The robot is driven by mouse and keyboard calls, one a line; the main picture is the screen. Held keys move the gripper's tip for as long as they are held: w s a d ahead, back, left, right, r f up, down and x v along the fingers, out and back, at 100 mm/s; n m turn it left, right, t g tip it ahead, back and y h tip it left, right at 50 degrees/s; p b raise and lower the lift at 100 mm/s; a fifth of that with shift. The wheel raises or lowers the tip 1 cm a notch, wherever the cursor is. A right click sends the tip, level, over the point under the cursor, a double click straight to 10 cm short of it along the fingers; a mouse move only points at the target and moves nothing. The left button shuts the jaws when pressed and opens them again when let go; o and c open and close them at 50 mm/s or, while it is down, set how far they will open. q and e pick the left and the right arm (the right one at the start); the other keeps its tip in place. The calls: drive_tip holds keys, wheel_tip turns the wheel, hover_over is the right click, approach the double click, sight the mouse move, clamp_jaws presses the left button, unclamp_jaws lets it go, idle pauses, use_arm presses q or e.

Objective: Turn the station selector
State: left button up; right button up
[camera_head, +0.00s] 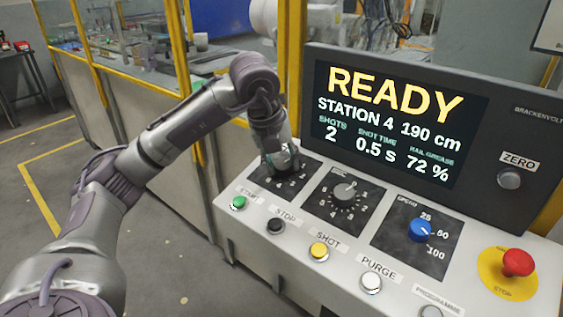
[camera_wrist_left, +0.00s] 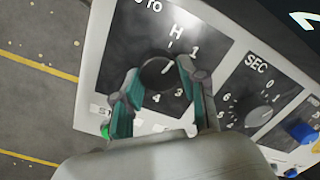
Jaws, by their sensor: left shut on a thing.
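The station selector is a dark round knob (camera_wrist_left: 157,74) on a black plate at the left end of the panel. The marks H, 1, 3 and 4 show around it in the wrist view. In the head view my gripper mostly hides it. My left gripper (camera_head: 279,160) comes down over this knob and is shut on it, with one teal-padded finger on each side in the wrist view (camera_wrist_left: 158,70). Where the knob points is not clear. The display (camera_head: 388,120) reads READY, STATION 4, 190 cm. My right gripper is not in view.
To the right are the SEC knob (camera_head: 345,191), the blue speed knob (camera_head: 421,230) and the red stop button (camera_head: 517,263). Green (camera_head: 239,203), black, yellow and white buttons line the front edge. A yellow-framed glazed enclosure stands behind; open floor lies left.

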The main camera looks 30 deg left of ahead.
use_arm(q)
drive_tip(key=shift+n, duration=1.3)
drive_tip(key=o, duration=1.1)
drive_tip(key=shift+o, duration=0.2)
drive_tip(key=shift+r, duration=0.1)
drive_tip(key=v, duration=1.2)
drive_tip(key=shift+d, duration=0.1)
